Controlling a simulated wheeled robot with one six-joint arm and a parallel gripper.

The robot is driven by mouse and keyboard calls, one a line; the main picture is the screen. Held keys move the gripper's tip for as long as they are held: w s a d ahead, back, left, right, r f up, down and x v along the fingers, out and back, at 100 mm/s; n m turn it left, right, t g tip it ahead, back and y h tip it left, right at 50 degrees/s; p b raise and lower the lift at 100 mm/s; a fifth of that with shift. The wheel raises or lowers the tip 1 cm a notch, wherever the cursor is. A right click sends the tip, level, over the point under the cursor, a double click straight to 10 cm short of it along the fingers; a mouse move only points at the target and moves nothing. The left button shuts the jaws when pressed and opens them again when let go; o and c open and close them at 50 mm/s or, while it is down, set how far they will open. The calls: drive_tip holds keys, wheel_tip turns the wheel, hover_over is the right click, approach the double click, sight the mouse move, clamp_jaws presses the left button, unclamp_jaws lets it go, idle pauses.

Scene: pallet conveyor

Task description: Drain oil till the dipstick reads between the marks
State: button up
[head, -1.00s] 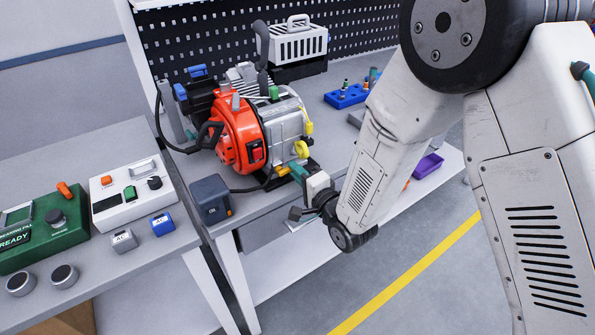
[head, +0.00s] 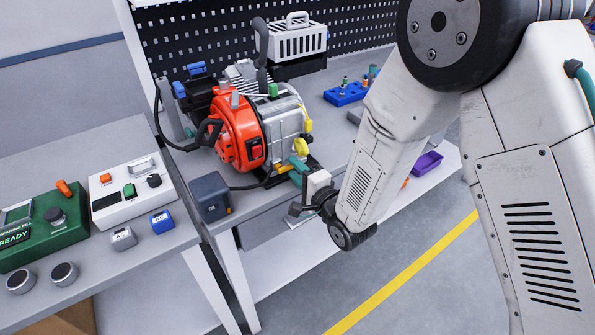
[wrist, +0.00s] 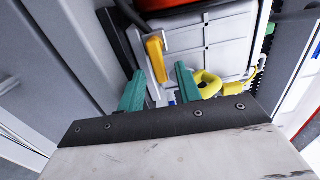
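The engine (head: 236,138), with a red cover and grey body, stands on the workbench. A yellow ring handle (head: 302,147), which looks like the dipstick's, sits on its near side. It also shows in the wrist view (wrist: 207,84), right of my fingers. An orange-yellow lever (wrist: 155,58) stands out from the engine's grey face, just beyond my fingertips and roughly between them. My gripper (wrist: 158,88), with teal fingers, is open and empty; it also shows low beside the engine in the head view (head: 297,168). The oil level and dipstick marks are not visible.
A dark blue box (head: 211,196) with a cable stands at the bench's front edge. The left table holds a green unit (head: 42,235) and a white control box (head: 128,190). A blue holder (head: 346,95) lies behind my arm; a purple bin (head: 428,163) is lower right.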

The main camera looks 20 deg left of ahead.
drive_tip(key=v, duration=0.7)
drive_tip(key=shift+s+d, duration=0.25)
drive_tip(key=shift+s, duration=0.05)
